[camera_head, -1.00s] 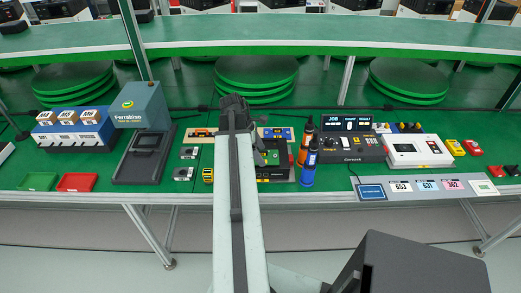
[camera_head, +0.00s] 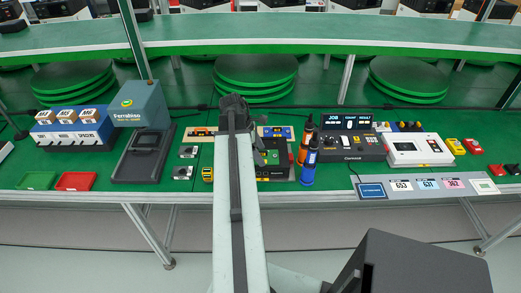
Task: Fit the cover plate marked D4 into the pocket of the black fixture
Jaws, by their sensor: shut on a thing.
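My gripper (camera_head: 259,157) is partly hidden behind my own pale arm. It is over the left part of a black fixture (camera_head: 284,172), which has a green area inside. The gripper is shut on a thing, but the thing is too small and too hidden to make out. I cannot see a D4 mark anywhere, and I cannot tell whether the held thing touches the fixture. Two small grey plates with dark middles, an upper one (camera_head: 188,152) and a lower one (camera_head: 183,173), lie on the green table left of my arm.
An orange bottle (camera_head: 305,145) and a blue bottle (camera_head: 309,168) stand close right of the fixture. A yellow device (camera_head: 207,174) lies left of my arm. A dark press-like machine (camera_head: 143,140) stands farther left. A black control box (camera_head: 352,147) stands right of the bottles.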

